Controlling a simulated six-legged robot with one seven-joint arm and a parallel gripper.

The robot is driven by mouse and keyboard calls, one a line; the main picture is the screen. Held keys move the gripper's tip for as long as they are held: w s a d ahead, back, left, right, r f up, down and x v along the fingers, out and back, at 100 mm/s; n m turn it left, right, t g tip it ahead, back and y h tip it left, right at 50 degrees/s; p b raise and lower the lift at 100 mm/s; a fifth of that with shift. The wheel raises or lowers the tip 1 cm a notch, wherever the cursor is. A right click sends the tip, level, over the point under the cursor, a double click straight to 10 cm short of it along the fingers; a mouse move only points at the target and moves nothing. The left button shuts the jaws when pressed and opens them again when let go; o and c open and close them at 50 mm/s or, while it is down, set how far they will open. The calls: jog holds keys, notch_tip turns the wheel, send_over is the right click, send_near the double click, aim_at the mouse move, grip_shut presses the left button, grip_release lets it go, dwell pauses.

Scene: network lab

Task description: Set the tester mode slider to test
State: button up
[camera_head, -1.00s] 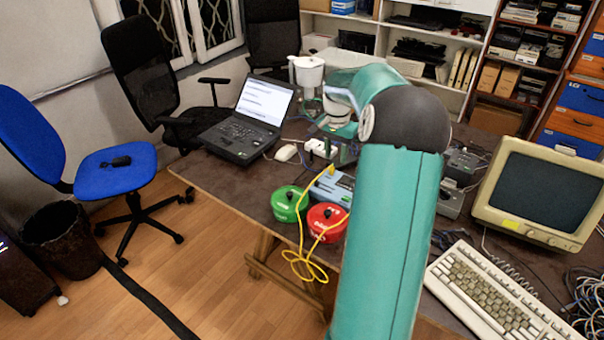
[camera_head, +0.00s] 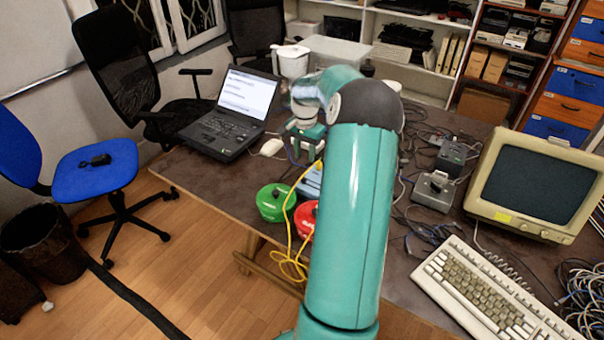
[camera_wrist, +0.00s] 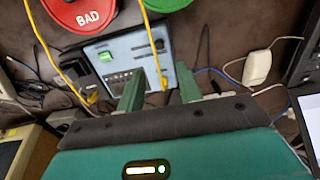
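The tester is a blue-grey box with a small green screen. In the wrist view the tester (camera_wrist: 118,52) lies beyond my fingers, with a dark slider knob (camera_wrist: 158,46) in a slot near its right side. The slider's markings are too small to read. My gripper (camera_wrist: 158,74) is open, its two green fingers apart and nothing between them, the knob showing beyond the gap. In the head view my gripper (camera_head: 306,142) hangs above the far side of the tester (camera_head: 312,180), which my arm partly hides.
A red BAD container (camera_wrist: 80,12) and a green container (camera_head: 272,202) stand beside the tester. A yellow cable (camera_head: 290,225) runs from the tester over the table edge. A laptop (camera_head: 235,112), white mouse (camera_head: 271,147), monitor (camera_head: 535,185) and keyboard (camera_head: 485,290) surround the area.

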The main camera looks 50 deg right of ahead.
aim_at(304, 180)
notch_tip(304, 180, down, 10)
jog(key=shift+r, duration=0.1)
grip_shut()
